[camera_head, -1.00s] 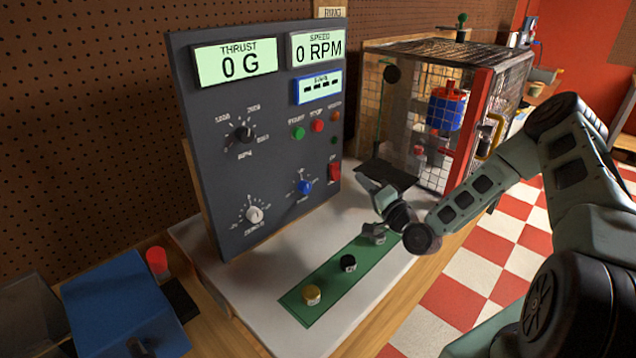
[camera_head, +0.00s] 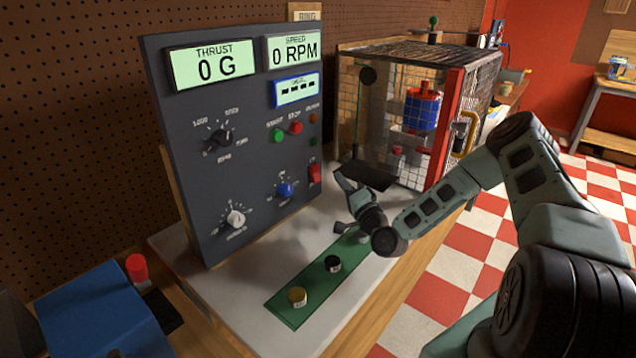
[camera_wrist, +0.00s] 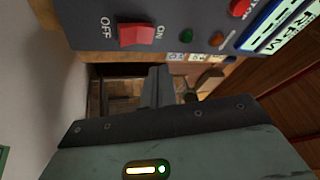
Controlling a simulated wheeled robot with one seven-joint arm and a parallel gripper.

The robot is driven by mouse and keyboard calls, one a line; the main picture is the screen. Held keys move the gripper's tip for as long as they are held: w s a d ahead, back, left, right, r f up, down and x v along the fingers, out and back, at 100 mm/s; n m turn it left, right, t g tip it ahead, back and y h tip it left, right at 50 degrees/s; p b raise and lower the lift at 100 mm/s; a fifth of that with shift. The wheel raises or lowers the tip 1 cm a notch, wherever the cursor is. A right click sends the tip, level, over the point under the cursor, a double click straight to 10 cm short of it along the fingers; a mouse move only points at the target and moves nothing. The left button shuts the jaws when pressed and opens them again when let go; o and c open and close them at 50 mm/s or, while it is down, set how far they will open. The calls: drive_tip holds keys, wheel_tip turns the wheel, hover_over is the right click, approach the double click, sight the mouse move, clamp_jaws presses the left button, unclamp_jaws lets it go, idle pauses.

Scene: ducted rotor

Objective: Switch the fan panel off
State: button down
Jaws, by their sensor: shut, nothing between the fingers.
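The dark fan panel (camera_head: 185,125) stands upright, its displays lit with 0 G thrust and 0 RPM speed. The red rocker switch (camera_head: 314,173) is at its lower right edge. In the wrist view the switch (camera_wrist: 137,35) is large, with OFF at its left end and ON at its right; I cannot tell for sure which end is pressed in. My gripper (camera_head: 340,178) is just right of the switch in the head view, apart from it. In the wrist view my closed fingers (camera_wrist: 158,75) are below the switch's ON side, with nothing between them.
A green strip (camera_head: 283,306) with a black weight (camera_head: 333,263) and a brass weight (camera_head: 298,296) lies on the pale base before the panel. A caged rotor enclosure (camera_head: 440,75) stands behind my gripper. A blue box (camera_head: 105,310) is at lower left.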

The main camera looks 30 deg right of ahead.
sight(318, 174)
drive_tip(key=shift+w+a+f+b, duration=0.25)
drive_tip(key=shift+w+f+b, duration=0.1)
drive_tip(key=shift+w, duration=0.35)
drive_tip(key=shift+w+a+f+b, duration=0.3)
drive_tip(key=shift+w+f+b, duration=0.1)
drive_tip(key=shift+w, duration=0.3)
drive_tip(key=shift+w+a+f+b, duration=0.25)
drive_tip(key=shift+w+f+b, duration=0.1)
drive_tip(key=shift+w, duration=0.35)
idle(0.5)
drive_tip(key=shift+w+a+f+b, duration=0.1)
drive_tip(key=shift+w+b, duration=0.25)
drive_tip(key=shift+b, duration=0.05)
drive_tip(key=shift+w+a+f+b, duration=0.15)
drive_tip(key=shift+w+f+b, duration=0.05)
drive_tip(key=shift+w+b, duration=0.2)
idle(0.6)
idle(0.3)
drive_tip(key=shift+s+d+r+p, duration=0.15)
drive_tip(key=shift+s+r+p, duration=0.05)
drive_tip(key=shift+s, duration=0.2)
drive_tip(key=shift+s+d+r+p, duration=0.15)
drive_tip(key=shift+s, duration=0.25)
